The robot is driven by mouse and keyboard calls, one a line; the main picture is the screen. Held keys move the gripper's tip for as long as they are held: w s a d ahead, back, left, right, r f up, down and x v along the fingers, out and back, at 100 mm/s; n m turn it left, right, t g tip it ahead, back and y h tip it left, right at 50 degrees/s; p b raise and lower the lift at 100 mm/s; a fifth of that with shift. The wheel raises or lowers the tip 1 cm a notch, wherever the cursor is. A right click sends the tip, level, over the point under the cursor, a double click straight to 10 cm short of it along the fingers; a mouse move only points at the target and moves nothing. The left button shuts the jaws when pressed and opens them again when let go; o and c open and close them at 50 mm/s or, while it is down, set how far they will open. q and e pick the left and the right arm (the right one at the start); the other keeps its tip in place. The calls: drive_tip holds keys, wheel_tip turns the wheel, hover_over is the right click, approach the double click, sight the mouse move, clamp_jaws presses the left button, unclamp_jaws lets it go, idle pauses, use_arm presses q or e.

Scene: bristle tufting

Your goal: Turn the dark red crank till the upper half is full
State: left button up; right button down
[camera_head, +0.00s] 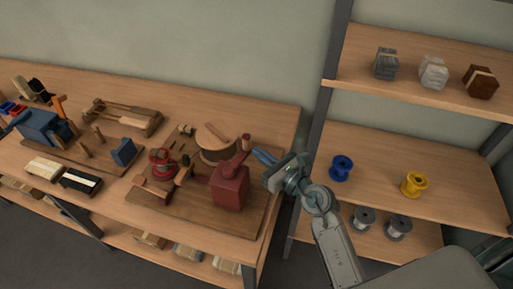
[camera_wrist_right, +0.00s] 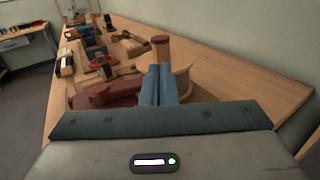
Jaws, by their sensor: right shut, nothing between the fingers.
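The dark red crank (camera_head: 236,163) sits on top of a dark red block-shaped machine (camera_head: 229,188) near the right end of the workbench. Its upright knob shows in the right wrist view (camera_wrist_right: 161,47), just beyond my fingertips. My right gripper (camera_head: 262,156) is shut and empty, with its blue fingers right beside the crank on its right side. Whether they touch it I cannot tell. A round light wooden piece (camera_head: 213,137) stands behind the machine; its fill is too small to make out. My left gripper is not in view.
A red round-based device (camera_head: 162,163) and small tools share the dark board (camera_head: 190,207). A blue machine (camera_head: 41,126) stands further left. At right, a shelf holds a blue spool (camera_head: 341,168), a yellow spool (camera_head: 414,184) and bristle bundles (camera_head: 432,73).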

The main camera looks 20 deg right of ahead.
drive_tip(key=shift+x, duration=0.9)
drive_tip(key=shift+w, duration=0.15)
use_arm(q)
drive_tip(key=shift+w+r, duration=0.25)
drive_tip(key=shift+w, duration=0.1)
